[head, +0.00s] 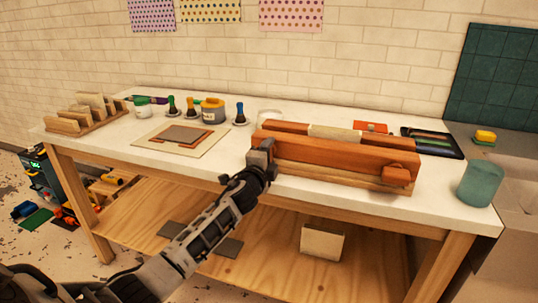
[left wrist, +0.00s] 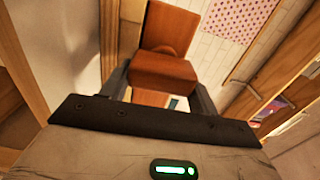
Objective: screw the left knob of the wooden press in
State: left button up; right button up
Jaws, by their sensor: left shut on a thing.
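The wooden press (head: 335,160) stands on the white-topped bench, its long reddish-brown front bar facing me. Its right knob (head: 397,175) sticks out at the right end of the bar. My left gripper (head: 262,158) is at the press's left end, shut on the left knob, which it mostly hides in the head view. In the left wrist view the left knob (left wrist: 163,72) is a reddish-brown block between the two fingers of my left gripper (left wrist: 162,88). How far the knob is screwed in cannot be told. My right gripper is not in view.
A teal cup (head: 480,184) stands at the bench's right front corner. A black tray (head: 433,143) lies behind the press's right end. A board with a grey plate (head: 180,136), small jars (head: 213,111) and a wooden rack (head: 85,113) are to the left.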

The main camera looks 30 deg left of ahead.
pick_arm(q)
jog(key=m, duration=0.2)
jog(key=f+m, duration=0.1)
jog(key=m, duration=0.1)
jog(key=shift+s+m, duration=0.1)
jog(key=shift+m, duration=0.2)
jog(key=m+p, duration=0.1)
jog(key=m, duration=0.2)
jog(key=shift+f+m, duration=0.15)
jog(key=shift+m, duration=0.25)
jog(key=m, duration=0.2)
jog(key=shift+a+f+m+p, duration=0.1)
jog(key=shift+m+p, duration=0.2)
jog(key=shift+p, duration=0.05)
jog(key=shift+s+m+p, duration=0.1)
jog(key=shift+m+p, duration=0.2)
jog(key=shift+m, duration=0.9)
jog(key=shift+a+f+m+p, duration=0.15)
jog(key=shift+m+p, duration=0.15)
jog(key=shift+m, duration=0.8)
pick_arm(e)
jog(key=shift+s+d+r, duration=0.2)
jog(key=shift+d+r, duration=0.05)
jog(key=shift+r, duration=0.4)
pick_arm(q)
jog(key=o, duration=1)
jog(key=shift+s, duration=0.1)
jog(key=shift+r, duration=0.25)
